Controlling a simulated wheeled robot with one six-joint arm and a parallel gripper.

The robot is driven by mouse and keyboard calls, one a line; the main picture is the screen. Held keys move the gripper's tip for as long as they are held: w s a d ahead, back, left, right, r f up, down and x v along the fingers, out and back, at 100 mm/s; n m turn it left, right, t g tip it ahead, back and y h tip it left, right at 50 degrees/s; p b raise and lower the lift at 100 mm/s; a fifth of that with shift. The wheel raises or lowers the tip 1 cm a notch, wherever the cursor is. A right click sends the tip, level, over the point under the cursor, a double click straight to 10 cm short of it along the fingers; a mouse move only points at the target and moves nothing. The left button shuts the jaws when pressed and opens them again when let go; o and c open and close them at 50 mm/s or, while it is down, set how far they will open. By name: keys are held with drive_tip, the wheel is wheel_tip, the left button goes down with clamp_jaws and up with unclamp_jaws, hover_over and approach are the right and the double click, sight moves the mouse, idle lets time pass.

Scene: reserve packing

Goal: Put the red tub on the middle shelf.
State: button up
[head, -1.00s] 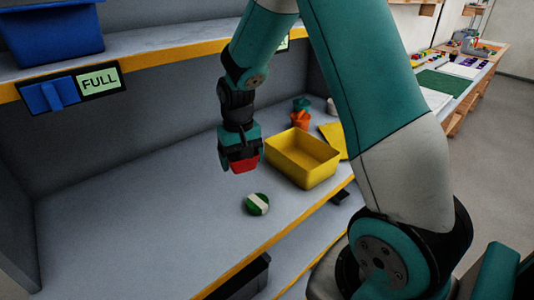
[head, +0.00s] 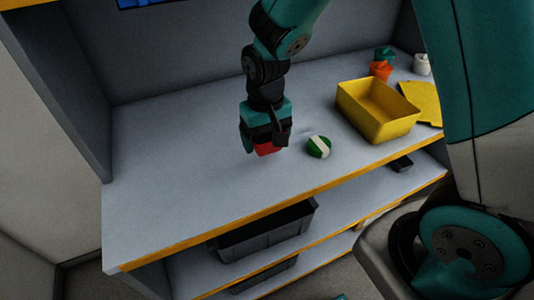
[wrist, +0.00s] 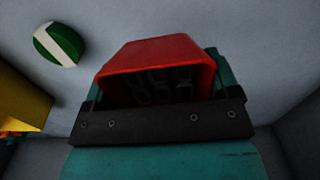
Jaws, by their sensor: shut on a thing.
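The red tub (head: 267,149) is held in my gripper (head: 262,140), whose jaws are shut on it. It hangs low over the grey shelf board (head: 190,185), left of a green-and-white round object (head: 319,147). I cannot tell whether it touches the board. In the wrist view, the tub (wrist: 157,55) fills the space beyond the dark gripper bar (wrist: 158,122), with its dark inside partly showing. The board is one of several levels: a lower shelf (head: 205,275) shows below it.
A yellow bin (head: 378,125) stands on the board to the right, with orange (head: 381,71) and teal (head: 384,53) pots and a white cup (head: 422,64) behind. A black bin (head: 265,238) sits on the shelf below. The board's left part is clear, ending at an upright panel (head: 65,85).

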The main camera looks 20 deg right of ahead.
sight(266, 166)
wheel_tip(266, 166, down, 7)
drive_tip(key=shift+r, duration=0.15)
idle(0.4)
drive_tip(key=o, duration=0.9)
wheel_tip(266, 166, up, 11)
drive_tip(key=shift+r+b, duration=0.15)
drive_tip(key=shift+b, duration=0.3)
drive_tip(key=shift+s+a+r+n, duration=0.2)
drive_tip(key=shift+s+r, duration=0.15)
drive_tip(key=shift+r, duration=0.25)
drive_tip(key=shift+s+a+r+n, duration=0.15)
drive_tip(key=shift+s+r, duration=0.15)
drive_tip(key=shift+r, duration=0.25)
drive_tip(key=s+a+r+n+y, duration=0.1)
drive_tip(key=s+r+n, duration=0.1)
drive_tip(key=s, duration=0.3)
drive_tip(key=s+a+r+n+y, duration=0.1)
drive_tip(key=s+a+r+n, duration=0.1)
drive_tip(key=s, duration=0.4)
drive_tip(key=s+a+r+n+y, duration=0.1)
drive_tip(key=s+r+n+y, duration=0.1)
drive_tip(key=s+r, duration=0.2)
drive_tip(key=shift+s+a+r+n, duration=0.1)
drive_tip(key=shift+s+a+n, duration=0.1)
drive_tip(key=shift+s, duration=0.4)
drive_tip(key=shift+s+a+r+n, duration=0.1)
drive_tip(key=shift+s+a, duration=0.05)
drive_tip(key=shift+s, duration=0.45)
